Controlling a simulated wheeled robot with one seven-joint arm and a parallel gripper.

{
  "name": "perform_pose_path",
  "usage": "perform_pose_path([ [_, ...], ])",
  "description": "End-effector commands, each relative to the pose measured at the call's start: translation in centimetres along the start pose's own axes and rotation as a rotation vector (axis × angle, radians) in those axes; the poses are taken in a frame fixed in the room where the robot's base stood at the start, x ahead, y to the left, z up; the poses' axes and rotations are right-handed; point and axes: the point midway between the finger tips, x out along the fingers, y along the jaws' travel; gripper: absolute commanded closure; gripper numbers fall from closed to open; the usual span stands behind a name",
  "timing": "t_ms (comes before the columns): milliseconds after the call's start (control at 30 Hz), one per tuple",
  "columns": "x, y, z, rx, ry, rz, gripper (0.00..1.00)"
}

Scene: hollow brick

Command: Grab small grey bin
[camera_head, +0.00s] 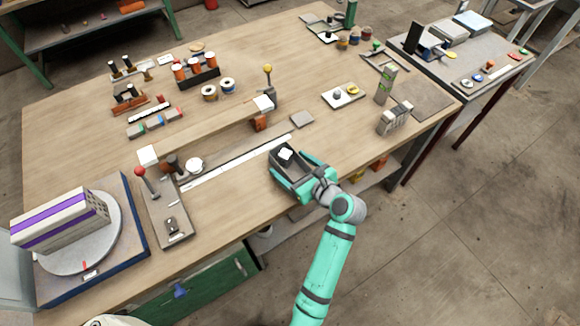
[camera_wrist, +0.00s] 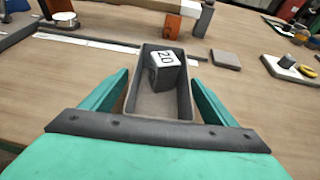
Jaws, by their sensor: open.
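The small grey bin (camera_wrist: 160,108) stands on the wooden table between the two fingers of my gripper (camera_wrist: 162,100) in the wrist view. It is a dark grey open-topped box, and a block with a white top marked 20 (camera_wrist: 165,60) sits inside it. My gripper is open, with one teal finger on each side of the bin. Gaps seem to show between the fingers and the bin walls. In the head view the bin (camera_head: 276,156) is at the table's front edge, partly hidden by my gripper (camera_head: 291,165).
A long white ruler strip (camera_head: 222,169) lies left of the bin. A flat grey block (camera_head: 302,118) lies behind it. A white tray (camera_head: 343,96) with small items and a grey hollow brick (camera_head: 395,118) stand to the right. Bare table (camera_head: 345,135) lies between.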

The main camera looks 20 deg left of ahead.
Motion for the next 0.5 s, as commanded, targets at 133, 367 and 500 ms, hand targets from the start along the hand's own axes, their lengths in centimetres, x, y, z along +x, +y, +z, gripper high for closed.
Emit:
perform_pose_path([
  [133, 0.83, -0.01, 0.01, 0.000, 0.000, 0.000, 0.20],
  [367, 0.84, -0.02, 0.01, 0.000, 0.000, -0.001, 0.27],
  [500, 0.82, -0.03, 0.01, 0.000, 0.000, -0.001, 0.60],
])
